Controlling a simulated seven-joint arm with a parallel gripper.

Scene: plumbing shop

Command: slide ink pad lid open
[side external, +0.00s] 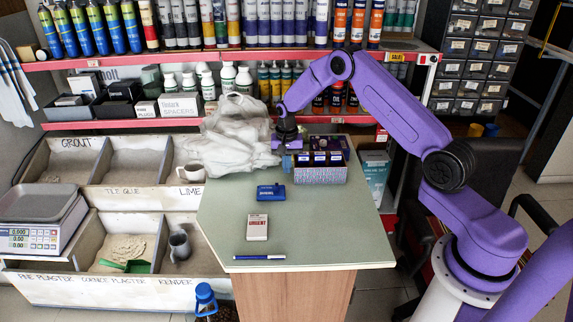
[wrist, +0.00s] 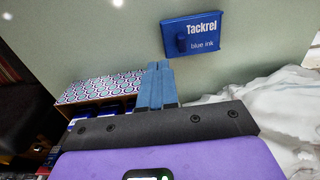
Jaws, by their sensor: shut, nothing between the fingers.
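The ink pad (side external: 271,192) is a flat blue case lying on the green tabletop, left of its middle. In the wrist view the ink pad (wrist: 203,34) lies beyond my fingertips, with "Tackrel blue ink" on its lid and a small raised knob near the lid's left end. The lid appears to cover the pad; no inked surface shows. My gripper (side external: 287,165) is above the back part of the table, behind the ink pad and apart from it. In the wrist view my gripper (wrist: 159,66) has its blue fingers together and empty.
A patterned box (side external: 319,174) with dark items stands right beside my gripper. A crumpled white plastic bag (side external: 232,139) lies at the back left. A white "URGENT" stamp box (side external: 257,227) and a blue pen (side external: 259,257) lie in front. The table's right front is clear.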

